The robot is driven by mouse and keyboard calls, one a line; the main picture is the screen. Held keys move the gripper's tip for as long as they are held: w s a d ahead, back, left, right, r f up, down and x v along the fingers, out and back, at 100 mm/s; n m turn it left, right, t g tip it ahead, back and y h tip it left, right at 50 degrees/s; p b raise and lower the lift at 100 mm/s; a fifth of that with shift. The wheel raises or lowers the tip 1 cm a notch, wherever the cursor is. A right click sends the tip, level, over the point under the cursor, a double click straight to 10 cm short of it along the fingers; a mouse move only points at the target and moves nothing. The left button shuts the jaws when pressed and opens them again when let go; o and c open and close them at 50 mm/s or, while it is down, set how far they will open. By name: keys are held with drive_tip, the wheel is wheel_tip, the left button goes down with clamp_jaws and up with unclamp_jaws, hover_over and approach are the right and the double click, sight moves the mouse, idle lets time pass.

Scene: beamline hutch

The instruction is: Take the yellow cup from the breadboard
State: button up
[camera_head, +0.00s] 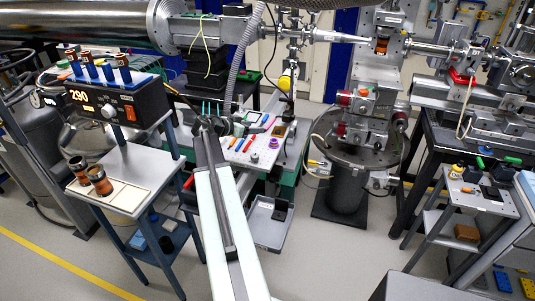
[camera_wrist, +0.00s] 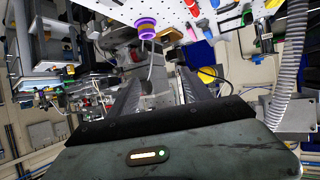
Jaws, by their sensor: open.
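The breadboard (camera_head: 290,152) is a pale perforated plate in the middle of the head view. It also shows in the wrist view (camera_wrist: 228,14) along the top edge. A rounded yellow item (camera_head: 285,82) stands near its back edge in the head view and may be the yellow cup; its shape is too small to be sure. My gripper (camera_head: 210,125) is near the left side of the breadboard, at the far end of my outstretched arm. In the wrist view the jaws of my gripper (camera_wrist: 160,82) are apart, with nothing seen held between them.
A purple ring-shaped item (camera_head: 273,143) and several coloured tools lie on the breadboard. At left, a cart bears a black controller (camera_head: 115,102) and two brown-banded cylinders. A heavy round pedestal (camera_head: 352,155) stands to the right.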

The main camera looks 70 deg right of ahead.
drive_tip(key=b, duration=0.7)
approach(271, 142)
drive_tip(key=shift+d+f+m+g, duration=0.15)
drive_tip(key=shift+d+m+g, duration=0.05)
drive_tip(key=shift+d, duration=0.4)
drive_tip(key=shift+d+f+m+g, duration=0.2)
drive_tip(key=shift+d, duration=0.45)
drive_tip(key=shift+b+x, duration=0.4)
drive_tip(key=shift+x, duration=0.95)
drive_tip(key=b+x, duration=0.1)
drive_tip(key=x, duration=0.1)
drive_tip(key=b+x, duration=0.1)
drive_tip(key=x, duration=0.1)
drive_tip(key=shift+s+f, duration=0.3)
drive_tip(key=shift+s+d+f, duration=0.1)
drive_tip(key=shift+s+d, duration=0.05)
drive_tip(key=shift+d, duration=0.15)
clamp_jaws()
